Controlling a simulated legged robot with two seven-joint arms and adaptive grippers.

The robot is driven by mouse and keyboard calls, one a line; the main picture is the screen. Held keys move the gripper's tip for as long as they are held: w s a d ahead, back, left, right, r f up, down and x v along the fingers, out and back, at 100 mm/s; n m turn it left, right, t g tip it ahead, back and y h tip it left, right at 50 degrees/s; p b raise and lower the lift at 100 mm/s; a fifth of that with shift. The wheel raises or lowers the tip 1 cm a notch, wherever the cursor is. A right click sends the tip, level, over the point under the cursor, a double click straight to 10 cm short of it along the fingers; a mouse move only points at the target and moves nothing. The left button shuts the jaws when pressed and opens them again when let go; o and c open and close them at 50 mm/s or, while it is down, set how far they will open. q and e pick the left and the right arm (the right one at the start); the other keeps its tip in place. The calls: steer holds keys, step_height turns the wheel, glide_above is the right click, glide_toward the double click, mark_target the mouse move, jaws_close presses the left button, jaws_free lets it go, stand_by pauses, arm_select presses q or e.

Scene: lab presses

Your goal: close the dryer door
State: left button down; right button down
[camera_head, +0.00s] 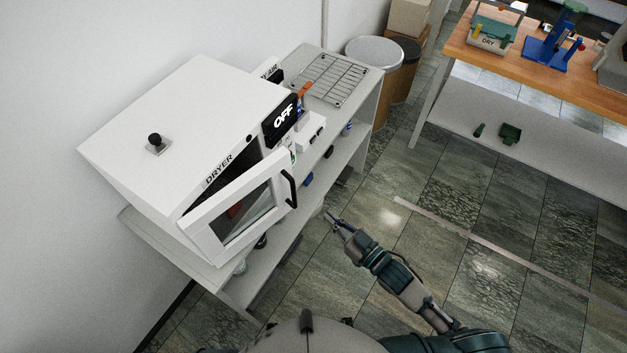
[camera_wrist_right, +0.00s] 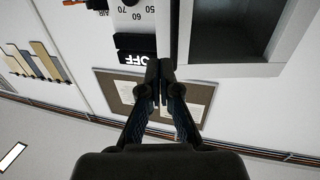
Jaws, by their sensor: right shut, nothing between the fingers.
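The white dryer (camera_head: 190,130) stands on a shelf unit against the wall, with an "OFF" display on its front. Its door (camera_head: 240,212), with a glass window and a black handle (camera_head: 289,188), hangs partly open, and a dark gap shows between door and body. My right gripper (camera_head: 329,216) is shut and empty, to the right of the door and apart from it. In the right wrist view the shut fingers (camera_wrist_right: 159,72) are in front of the dryer's white front (camera_wrist_right: 185,40) and its "OFF" sign (camera_wrist_right: 135,58). My left gripper is not in view.
The shelf unit (camera_head: 345,103) carries a wire rack (camera_head: 328,80) beside the dryer and small items below. A grey-lidded bin (camera_head: 375,52) stands behind it. A wooden-topped table (camera_head: 480,52) with a tray and a blue device is at the upper right.

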steer(key=p+x, duration=0.1)
steer(key=x, duration=1.3)
steer(key=shift+f, duration=0.2)
steer(key=shift+d+p, duration=0.1)
steer(key=shift+p, duration=0.2)
